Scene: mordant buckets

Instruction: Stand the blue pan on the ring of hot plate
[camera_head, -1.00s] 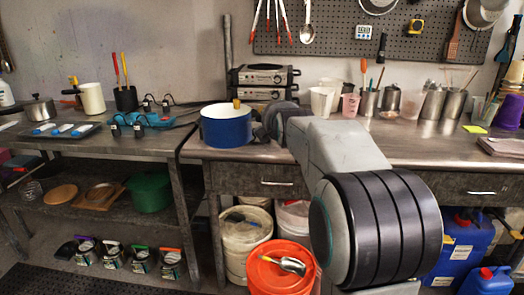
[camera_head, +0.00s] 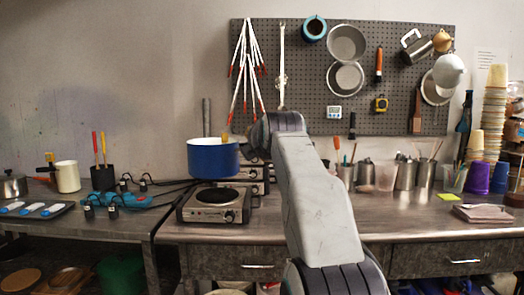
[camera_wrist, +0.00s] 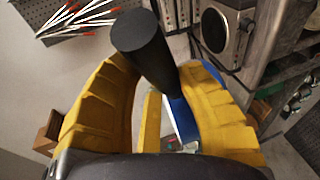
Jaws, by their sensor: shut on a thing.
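The blue pan (camera_head: 213,158) hangs level in the air at the end of my arm, with a pale inner rim. The hot plate (camera_head: 214,214) stands on the bench just below it in the head view. Its dark round ring (camera_head: 216,196) is bare, and a gap shows between pan and ring. My gripper (camera_wrist: 158,68) is shut on the pan's black handle (camera_wrist: 140,45) between its yellow fingers. The pan's blue side (camera_wrist: 185,122) shows partly behind the right finger in the wrist view. In the head view my arm hides most of the gripper.
A second metal appliance (camera_head: 257,172) stands behind, partly hidden by the pan and my arm. Power adapters and a blue strip (camera_head: 125,200) lie left. Cups and metal pots (camera_head: 405,174) stand right. The pegboard (camera_head: 300,100) hangs behind.

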